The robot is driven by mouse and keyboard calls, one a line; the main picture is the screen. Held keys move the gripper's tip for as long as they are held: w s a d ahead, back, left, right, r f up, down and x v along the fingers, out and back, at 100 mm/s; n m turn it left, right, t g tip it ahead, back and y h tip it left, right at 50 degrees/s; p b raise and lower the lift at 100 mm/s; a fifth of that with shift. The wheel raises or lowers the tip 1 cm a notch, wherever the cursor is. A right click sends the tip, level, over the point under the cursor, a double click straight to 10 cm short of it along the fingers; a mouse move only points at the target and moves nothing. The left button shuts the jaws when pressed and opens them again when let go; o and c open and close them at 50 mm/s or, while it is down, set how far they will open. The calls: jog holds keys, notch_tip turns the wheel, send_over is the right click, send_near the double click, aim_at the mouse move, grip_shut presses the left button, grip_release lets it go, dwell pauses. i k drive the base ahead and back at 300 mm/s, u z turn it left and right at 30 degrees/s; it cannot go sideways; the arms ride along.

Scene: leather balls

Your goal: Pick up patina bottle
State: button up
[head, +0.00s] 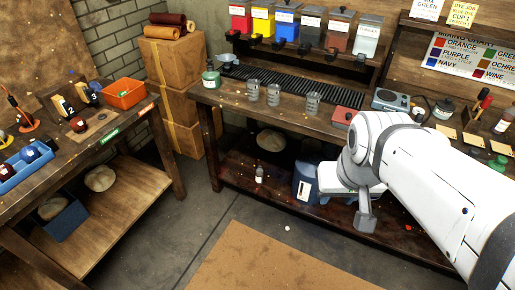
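No label reading "patina" is legible, so I cannot tell which bottle is the patina bottle. A green jar with a pale label (211,79) stands at the left end of the workbench. A small bottle with a white label (259,174) stands on the bench's lower shelf. A dark jar with a label (443,109), a green bottle (498,163) and a labelled bottle (504,121) stand at the right of the bench top. My gripper (366,217) hangs at the end of my white arm in front of the lower shelf, apart from these bottles. Its fingers are not clear.
Several metal cups (274,95) stand on the bench (235,98) beside a dark grate (290,84). A blue-grey container (305,183) is on the lower shelf near my gripper. A second table (150,100) with an orange bin (125,93) stands left. Floor between is clear.

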aim_at(259, 172)
jog(key=z, duration=0.2)
jog(key=k, duration=0.15)
jog(key=u, duration=0.9)
jog(key=i, duration=1)
jog(key=u, duration=0.05)
